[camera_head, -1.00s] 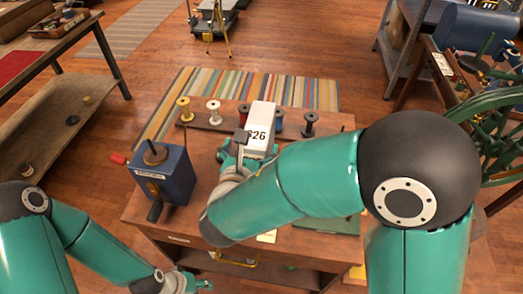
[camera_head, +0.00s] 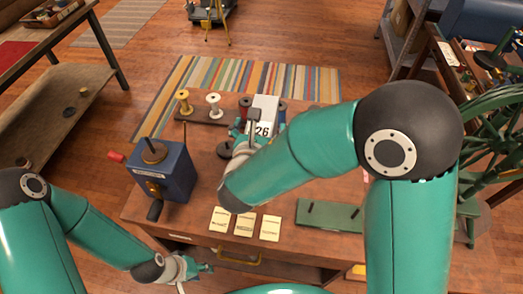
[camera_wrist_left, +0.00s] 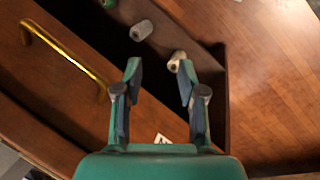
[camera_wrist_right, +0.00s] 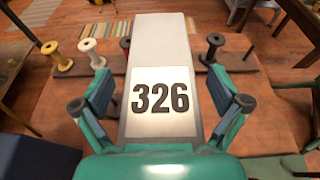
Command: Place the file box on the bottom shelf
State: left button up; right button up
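The file box (camera_head: 264,106) is pale with a white label reading 326. It stands upright on the brown desk (camera_head: 190,222) by the spool rack. In the right wrist view the file box (camera_wrist_right: 162,45) is between the fingers of my right gripper (camera_wrist_right: 160,92). Narrow gaps show on both sides, so the gripper looks open around it. My left gripper (camera_head: 205,268) is low at the desk's front; in the left wrist view it (camera_wrist_left: 158,72) is open and empty near a yellow handle (camera_wrist_left: 65,50). I cannot tell which shelf is the bottom shelf.
A blue crank box (camera_head: 163,172) stands left on the desk. Spools on a rack (camera_head: 200,115) line the back. Several cards (camera_head: 244,225) and a green plate (camera_head: 330,215) lie at the front. A left bench has a low board (camera_head: 50,105); a grey rack (camera_head: 405,45) stands back right.

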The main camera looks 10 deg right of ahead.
jog(key=shift+f, duration=0.1)
jog(key=c, duration=1.9)
jog(key=shift+d, duration=0.1)
grip_shut()
jog(key=shift+r, duration=0.2)
